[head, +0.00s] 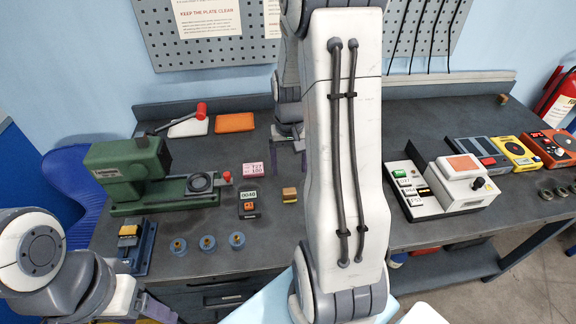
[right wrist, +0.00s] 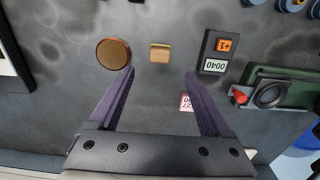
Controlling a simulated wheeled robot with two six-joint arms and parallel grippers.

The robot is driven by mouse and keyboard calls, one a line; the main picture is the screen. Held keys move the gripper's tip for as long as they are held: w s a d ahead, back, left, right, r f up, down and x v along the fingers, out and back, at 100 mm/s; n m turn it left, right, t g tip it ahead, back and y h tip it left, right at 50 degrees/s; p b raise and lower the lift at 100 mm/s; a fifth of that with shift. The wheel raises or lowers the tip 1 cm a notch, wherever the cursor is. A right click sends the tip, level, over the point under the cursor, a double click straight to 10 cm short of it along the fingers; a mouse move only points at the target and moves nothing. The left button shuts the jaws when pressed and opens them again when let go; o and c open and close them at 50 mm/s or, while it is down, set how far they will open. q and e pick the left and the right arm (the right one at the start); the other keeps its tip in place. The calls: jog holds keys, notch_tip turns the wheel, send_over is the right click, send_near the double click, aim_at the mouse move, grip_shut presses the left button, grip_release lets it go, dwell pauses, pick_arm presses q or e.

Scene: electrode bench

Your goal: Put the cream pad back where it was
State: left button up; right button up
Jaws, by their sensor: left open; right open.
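A pale cream pad (head: 188,128) lies flat at the back left of the bench in the head view, with the red-headed hammer (head: 200,111) over its far edge. An orange pad (head: 235,123) lies right of it. My right gripper (head: 289,150) is open and empty, right of both pads. In the right wrist view its fingers (right wrist: 160,75) point toward a small tan and yellow block (right wrist: 160,53) and an orange-brown disc (right wrist: 113,54); the cream pad is not in that view. My left gripper (head: 157,308) is open, low at the left and partly cut off.
A green press (head: 125,172), a counter box (head: 248,204), a pink number card (head: 253,170) and several blue-based knobs (head: 208,243) occupy the left half. A white instrument (head: 462,182) stands right. My right arm hides the bench middle.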

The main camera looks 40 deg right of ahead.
jog(key=s+a+r+n, duration=0.1)
jog(key=a+r+n, duration=0.25)
jog(key=a, duration=0.65)
jog(key=s+a+r+n, duration=0.2)
jog(key=a+r+n, duration=0.15)
jog(key=a, duration=0.65)
jog(key=s+a+r+n+y, duration=0.1)
jog(key=s+a+n, duration=0.5)
jog(key=s+a, duration=0.4)
jog(key=s, duration=0.3)
jog(key=shift+a+r+n, duration=0.35)
jog(key=shift+n, duration=0.05)
